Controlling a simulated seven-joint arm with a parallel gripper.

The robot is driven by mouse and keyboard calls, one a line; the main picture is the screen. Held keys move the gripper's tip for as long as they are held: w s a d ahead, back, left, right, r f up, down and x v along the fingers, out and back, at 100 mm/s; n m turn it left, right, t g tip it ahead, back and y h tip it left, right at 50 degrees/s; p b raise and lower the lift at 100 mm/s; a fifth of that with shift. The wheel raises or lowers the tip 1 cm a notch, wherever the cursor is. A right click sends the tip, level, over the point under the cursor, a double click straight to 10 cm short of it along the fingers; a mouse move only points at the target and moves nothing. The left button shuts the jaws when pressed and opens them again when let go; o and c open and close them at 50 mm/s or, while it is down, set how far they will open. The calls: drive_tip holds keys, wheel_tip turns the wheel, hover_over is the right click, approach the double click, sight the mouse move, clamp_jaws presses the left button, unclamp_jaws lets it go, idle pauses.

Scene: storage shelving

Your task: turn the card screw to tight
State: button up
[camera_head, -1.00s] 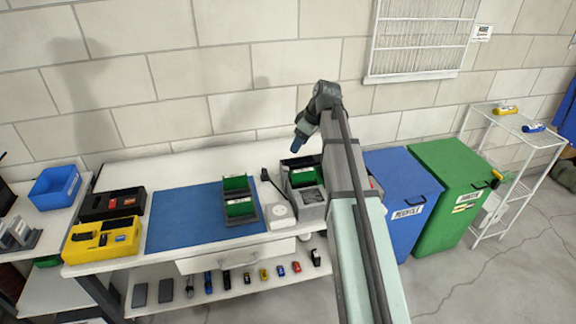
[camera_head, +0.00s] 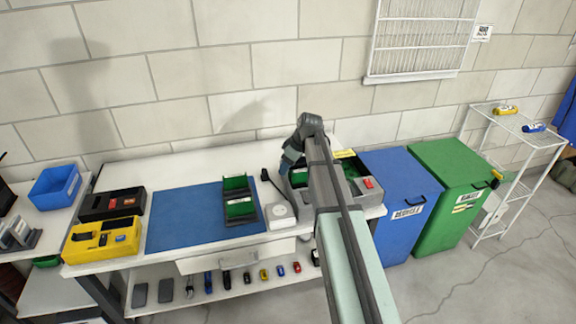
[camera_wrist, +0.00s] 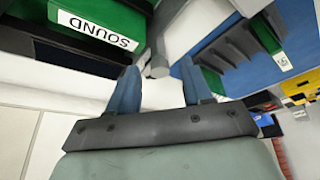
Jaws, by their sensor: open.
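My gripper (camera_head: 288,165) is low over the left part of an open grey case (camera_head: 326,196) on the bench. In the wrist view my gripper (camera_wrist: 159,68) has its two blue fingers apart. A small grey cylindrical piece (camera_wrist: 157,70) shows between the fingertips; it may be the card screw, and I cannot tell whether the fingers touch it. A green card labelled SOUND (camera_wrist: 98,25) lies just left of the fingers in the wrist view. My arm hides much of the case in the head view. How tight the screw is cannot be seen.
A white round-topped box (camera_head: 280,213) and a rack of green cards (camera_head: 240,208) stand left of the case. The blue mat (camera_head: 185,220) is mostly clear. A yellow case (camera_head: 102,240) stands farther left. Blue (camera_head: 398,190) and green (camera_head: 446,180) bins stand right of the bench.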

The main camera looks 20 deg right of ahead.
clamp_jaws()
idle(0.5)
drive_tip(key=shift+m, duration=0.3)
drive_tip(key=m, duration=0.1)
drive_tip(key=m+t+h, duration=0.1)
drive_tip(key=m, duration=0.1)
drive_tip(key=shift+s+a+m, duration=0.15)
drive_tip(key=shift+a+m, duration=0.05)
drive_tip(key=shift+m, duration=0.1)
drive_tip(key=m+h, duration=0.1)
drive_tip(key=m, duration=0.1)
drive_tip(key=m+h, duration=0.1)
drive_tip(key=m, duration=0.1)
drive_tip(key=shift+a+m, duration=0.2)
drive_tip(key=shift+m, duration=0.1)
drive_tip(key=m+h, duration=0.1)
drive_tip(key=m, duration=0.3)
drive_tip(key=shift+a+h, duration=0.2)
drive_tip(key=shift+h, duration=0.2)
drive_tip(key=m+g+h, duration=0.1)
drive_tip(key=m, duration=0.4)
drive_tip(key=shift+a, duration=0.15)
drive_tip(key=shift+h, duration=0.3)
